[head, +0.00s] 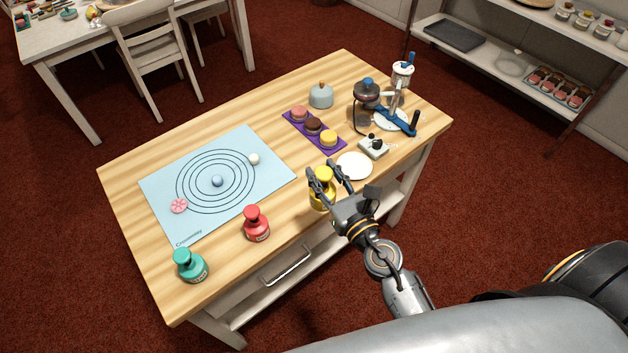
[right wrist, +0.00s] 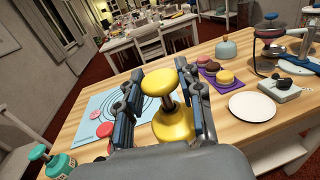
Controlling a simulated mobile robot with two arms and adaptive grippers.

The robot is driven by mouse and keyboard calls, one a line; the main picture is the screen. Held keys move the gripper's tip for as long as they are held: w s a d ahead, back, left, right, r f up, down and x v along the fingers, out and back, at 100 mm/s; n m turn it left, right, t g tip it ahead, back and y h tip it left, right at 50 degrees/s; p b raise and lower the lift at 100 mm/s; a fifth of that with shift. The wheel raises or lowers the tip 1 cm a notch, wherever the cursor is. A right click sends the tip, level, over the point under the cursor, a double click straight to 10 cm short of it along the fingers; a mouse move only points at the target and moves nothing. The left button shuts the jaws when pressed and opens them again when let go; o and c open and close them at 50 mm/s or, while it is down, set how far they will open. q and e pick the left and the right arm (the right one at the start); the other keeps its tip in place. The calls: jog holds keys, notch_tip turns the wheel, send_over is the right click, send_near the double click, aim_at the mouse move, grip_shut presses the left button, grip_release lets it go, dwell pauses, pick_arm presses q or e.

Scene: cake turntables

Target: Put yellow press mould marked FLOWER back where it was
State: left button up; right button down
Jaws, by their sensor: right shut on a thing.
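The yellow press mould (head: 321,197) has a round knob on a short stem and a wide base. It is upright at the table's front edge, right of the red press mould. My right gripper (head: 323,170) is shut on it, with one finger on each side of the knob and stem. In the right wrist view the yellow mould (right wrist: 174,128) sits between the fingers (right wrist: 158,76). I cannot tell whether its base touches the table. No FLOWER mark can be read. My left gripper is not in view.
A red press mould (head: 256,225) and a teal one (head: 190,266) stand along the front edge. A blue mat (head: 270,182) with rings lies left. A white plate (head: 354,166), a purple tray (head: 322,136) with cakes, and a small white device (head: 373,149) are close behind the gripper.

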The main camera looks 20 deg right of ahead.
jog(key=w+f+b, duration=0.8)
jog(key=w+f, duration=0.3)
jog(key=shift+f+b, duration=0.3)
jog(key=shift+b, duration=0.05)
jog(key=shift+a, duration=0.15)
jog(key=shift+f, duration=0.15)
jog(key=c, duration=0.9)
grip_release()
jog(key=shift+o, duration=0.2)
